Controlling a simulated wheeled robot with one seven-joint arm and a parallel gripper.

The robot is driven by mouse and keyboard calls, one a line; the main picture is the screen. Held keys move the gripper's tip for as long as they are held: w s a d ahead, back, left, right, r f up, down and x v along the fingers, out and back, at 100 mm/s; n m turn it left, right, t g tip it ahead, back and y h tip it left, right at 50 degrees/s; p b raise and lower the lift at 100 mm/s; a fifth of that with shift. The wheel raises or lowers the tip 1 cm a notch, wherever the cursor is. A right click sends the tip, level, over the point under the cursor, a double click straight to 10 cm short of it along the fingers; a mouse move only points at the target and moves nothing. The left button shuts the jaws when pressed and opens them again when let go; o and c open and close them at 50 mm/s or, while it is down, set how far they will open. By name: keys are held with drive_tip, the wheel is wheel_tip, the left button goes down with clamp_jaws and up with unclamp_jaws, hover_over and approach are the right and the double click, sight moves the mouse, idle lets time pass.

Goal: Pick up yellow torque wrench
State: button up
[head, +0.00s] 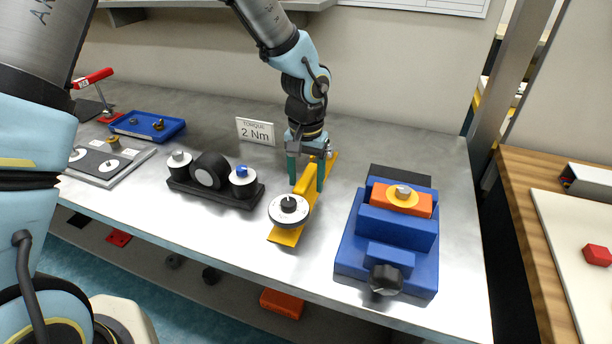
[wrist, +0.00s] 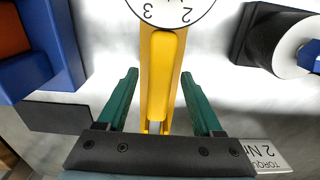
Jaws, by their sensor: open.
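The yellow torque wrench (head: 304,198) lies on the grey metal bench in the head view, with a round white numbered dial (head: 289,210) at its near end. In the wrist view the yellow handle (wrist: 162,80) runs up the middle, and part of the dial (wrist: 178,8) shows at the top edge. My gripper (head: 306,184) is above the wrench with its green fingers pointing down. In the wrist view my open gripper (wrist: 157,76) has one finger on each side of the handle, with a visible gap on both sides. Whether the fingertips reach the bench is unclear.
A blue vise (head: 388,240) holding an orange block (head: 402,200) stands to the right. A black holder (head: 214,190) with round parts is to the left. A "2 Nm" sign (head: 255,131) stands behind. A blue tray (head: 147,126) is farther left.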

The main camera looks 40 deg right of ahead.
drive_tip(key=shift+f, duration=0.35)
drive_tip(key=shift+c, duration=0.2)
clamp_jaws()
idle(1.0)
